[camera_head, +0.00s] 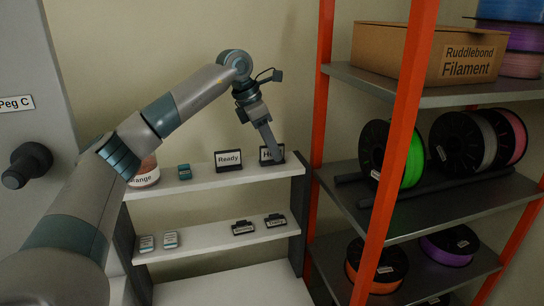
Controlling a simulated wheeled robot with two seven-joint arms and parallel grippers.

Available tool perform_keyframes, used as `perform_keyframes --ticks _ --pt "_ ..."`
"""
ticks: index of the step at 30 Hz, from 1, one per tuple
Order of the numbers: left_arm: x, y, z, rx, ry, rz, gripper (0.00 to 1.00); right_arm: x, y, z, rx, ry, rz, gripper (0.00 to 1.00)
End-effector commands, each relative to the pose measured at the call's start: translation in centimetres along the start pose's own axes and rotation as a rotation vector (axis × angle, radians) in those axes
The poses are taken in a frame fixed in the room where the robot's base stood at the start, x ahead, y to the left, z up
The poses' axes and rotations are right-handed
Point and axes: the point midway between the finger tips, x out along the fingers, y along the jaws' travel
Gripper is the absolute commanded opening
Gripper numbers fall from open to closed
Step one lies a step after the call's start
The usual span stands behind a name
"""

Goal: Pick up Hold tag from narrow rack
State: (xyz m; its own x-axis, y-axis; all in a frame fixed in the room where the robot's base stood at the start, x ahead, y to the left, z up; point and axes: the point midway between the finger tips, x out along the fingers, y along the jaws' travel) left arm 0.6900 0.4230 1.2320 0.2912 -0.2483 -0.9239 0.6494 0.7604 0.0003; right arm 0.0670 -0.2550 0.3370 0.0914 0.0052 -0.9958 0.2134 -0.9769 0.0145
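The Hold tag (264,156) is a small black holder with a white label. It stands upright at the right end of the top shelf of the white narrow rack (215,182). My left gripper (275,152) reaches down from above to this tag, and its fingers cover the right part of the label, so only the first letters show. The fingers overlap the tag in the picture, but I cannot tell whether they grip it or how far apart they are. My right gripper is not in view.
A Ready tag (228,160) stands just left of the Hold tag. A small teal item (184,171) and an orange-labelled spool (146,173) sit further left. Several small labelled items lie on the shelf below. The orange post (322,80) of a filament rack rises close on the right.

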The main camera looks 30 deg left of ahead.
Motion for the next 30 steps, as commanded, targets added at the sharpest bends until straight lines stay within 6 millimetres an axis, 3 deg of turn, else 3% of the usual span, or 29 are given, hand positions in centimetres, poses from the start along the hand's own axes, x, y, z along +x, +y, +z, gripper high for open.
perform_keyframes --ticks 4,8,9,23,30 --pt "0.0 0.0 0.0 0.000 0.000 0.000 0.30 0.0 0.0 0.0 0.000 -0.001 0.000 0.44" --pt "0.0 0.0 0.0 0.000 0.000 0.000 0.01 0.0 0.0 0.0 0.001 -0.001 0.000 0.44" --pt "0.0 0.0 0.0 0.000 0.000 0.000 0.00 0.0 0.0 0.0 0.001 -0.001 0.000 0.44" --pt "-0.3 0.0 0.2 0.000 -0.001 0.000 0.00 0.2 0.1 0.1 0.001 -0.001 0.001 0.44" --pt "-2.3 0.0 1.1 0.000 -0.004 0.001 0.00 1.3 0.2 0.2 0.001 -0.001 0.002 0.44"
